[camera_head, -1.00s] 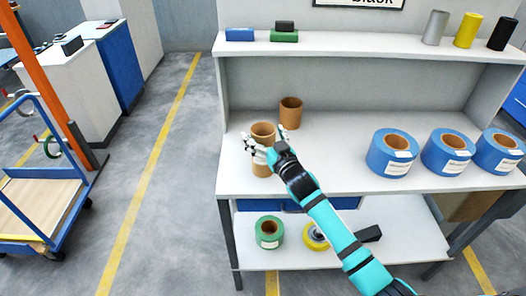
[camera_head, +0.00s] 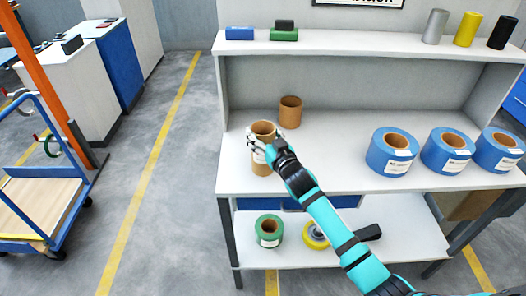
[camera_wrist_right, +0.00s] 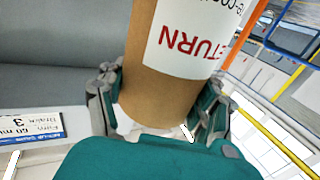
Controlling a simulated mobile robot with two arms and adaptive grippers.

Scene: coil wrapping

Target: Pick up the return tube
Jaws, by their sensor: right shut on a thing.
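The return tube (camera_head: 261,170) is a brown cardboard tube at the front left of the white bench top, upright in the head view. In the right wrist view it also shows large (camera_wrist_right: 160,95), with a white label bearing red letters that read partly as "TURN". My right gripper (camera_head: 262,146) is shut on the tube, with a finger on each side of it. The fingers hide part of its middle. Whether its lower end touches the bench is hard to tell. My left gripper is out of view.
Another brown tube (camera_head: 290,112) stands behind on the bench (camera_head: 330,150). Several blue rolls (camera_head: 391,153) stand at the right. A shelf (camera_head: 350,43) above holds small boxes and cylinders. A green roll (camera_head: 269,231) and a yellow roll (camera_head: 314,236) lie on the lower shelf.

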